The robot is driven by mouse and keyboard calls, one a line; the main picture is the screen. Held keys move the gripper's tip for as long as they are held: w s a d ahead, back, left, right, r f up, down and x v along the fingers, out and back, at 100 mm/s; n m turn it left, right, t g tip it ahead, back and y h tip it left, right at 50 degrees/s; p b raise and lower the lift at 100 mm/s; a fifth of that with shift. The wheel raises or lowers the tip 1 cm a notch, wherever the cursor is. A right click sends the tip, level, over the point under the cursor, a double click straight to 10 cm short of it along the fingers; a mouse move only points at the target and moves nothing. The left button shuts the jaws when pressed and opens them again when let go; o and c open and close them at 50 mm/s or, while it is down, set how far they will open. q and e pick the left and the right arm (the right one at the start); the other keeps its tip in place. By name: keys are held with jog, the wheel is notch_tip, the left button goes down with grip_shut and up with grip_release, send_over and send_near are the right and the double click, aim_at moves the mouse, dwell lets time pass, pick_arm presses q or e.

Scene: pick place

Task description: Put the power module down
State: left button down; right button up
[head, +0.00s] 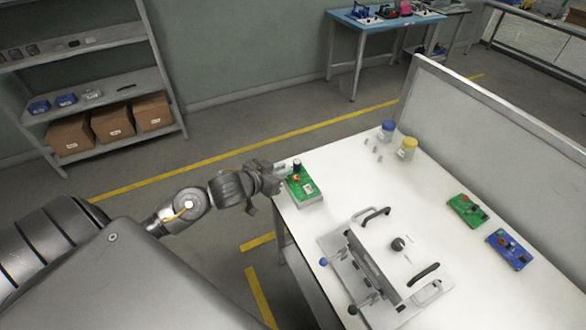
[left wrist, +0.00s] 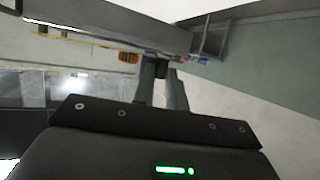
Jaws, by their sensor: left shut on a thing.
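The power module (head: 306,192) appears to be the green board with a white label, an orange part and a dark cylinder on top. I cannot tell whether the board's underside touches the table. My right gripper is out of view.
On the white table (head: 345,185) stand a fixture with black handles (head: 380,265), a blue-lidded jar (head: 387,131) and a yellow-lidded jar (head: 407,149). A green board (head: 467,210) and a blue board (head: 509,250) lie at right. A partition (head: 490,120) borders the far side.

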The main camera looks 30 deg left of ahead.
pick_arm(q)
jog(key=shift+d+v, duration=0.1)
jog(key=shift+v, duration=0.95)
jog(key=shift+d+v, duration=0.15)
jog(key=shift+v, duration=0.9)
